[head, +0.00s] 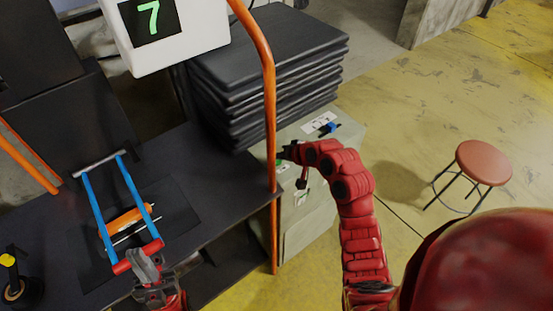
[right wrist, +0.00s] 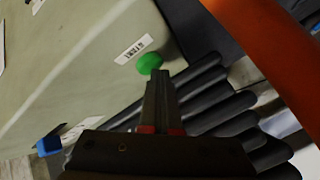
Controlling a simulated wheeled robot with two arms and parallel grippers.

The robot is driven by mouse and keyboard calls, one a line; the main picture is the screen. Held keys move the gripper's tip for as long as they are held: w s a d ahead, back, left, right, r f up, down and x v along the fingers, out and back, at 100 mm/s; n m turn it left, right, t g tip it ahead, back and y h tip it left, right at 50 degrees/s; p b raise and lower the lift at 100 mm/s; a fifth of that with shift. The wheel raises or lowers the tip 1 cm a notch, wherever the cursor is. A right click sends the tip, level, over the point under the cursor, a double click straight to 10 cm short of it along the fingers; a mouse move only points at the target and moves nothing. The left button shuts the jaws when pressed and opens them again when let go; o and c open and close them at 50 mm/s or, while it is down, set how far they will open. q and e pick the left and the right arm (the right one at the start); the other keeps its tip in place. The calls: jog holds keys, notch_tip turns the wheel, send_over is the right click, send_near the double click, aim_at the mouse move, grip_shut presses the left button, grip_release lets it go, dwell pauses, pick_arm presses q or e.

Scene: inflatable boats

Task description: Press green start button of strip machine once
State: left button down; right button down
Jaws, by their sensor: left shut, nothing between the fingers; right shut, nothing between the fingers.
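The strip machine is a grey-green cabinet (head: 310,215) right of the dark table. Its green start button (right wrist: 149,63) is round and sits beside a "START" label (right wrist: 133,50) in the right wrist view. In the head view, only a bit of green (head: 279,162) shows by my right gripper (head: 286,152). My right gripper is shut and empty, its fingertips (right wrist: 160,76) close to the button's edge; I cannot tell whether they touch. My left gripper (head: 144,262) is shut and empty at the red bar of a blue-sided frame on the table.
An orange post (head: 268,100) rises just left of the machine. A stack of black slabs (head: 265,75) stands behind it. A blue knob (head: 331,127) is on the machine's top. A red stool (head: 483,162) stands on open yellow floor at right.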

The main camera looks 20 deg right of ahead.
aim_at(279, 162)
jog(key=shift+r+p, duration=0.5)
jog(key=shift+r, duration=0.3)
jog(key=shift+r, duration=0.15)
jog(key=shift+r+p, duration=1.45)
jog(key=shift+r, duration=0.9)
